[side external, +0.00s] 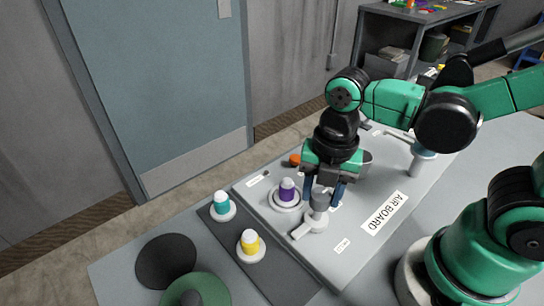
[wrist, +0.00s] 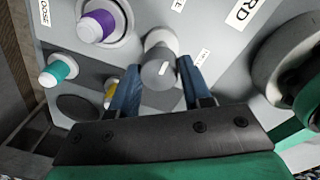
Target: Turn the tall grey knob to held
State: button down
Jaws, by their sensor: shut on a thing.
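The tall grey knob (side external: 319,203) stands upright on the light grey board marked AIR BOARD (side external: 362,252). A pale bar at its foot points to the lower left in the side view. In the wrist view the knob (wrist: 158,72) shows a short white mark on its top. My gripper (side external: 324,192) points down over it, with one blue finger on each side. It is shut on the knob, and the fingers (wrist: 156,84) flank it in the wrist view. The small labels near the knob are too small to read.
A purple-capped knob (side external: 287,190) stands close to the left of my gripper. Teal (side external: 222,203) and yellow (side external: 249,243) knobs stand on a dark strip further left. An orange piece (side external: 295,159) and another grey fixture (side external: 422,158) lie further back.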

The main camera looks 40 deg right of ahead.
jog(key=shift+m, duration=0.3)
jog(key=m, duration=0.8)
jog(key=shift+m, duration=0.3)
jog(key=m, duration=0.8)
jog(key=shift+a+h, duration=0.1)
jog(key=shift+h, duration=0.2)
jog(key=shift+m, duration=0.4)
jog(key=shift+c, duration=1.9)
grip_release()
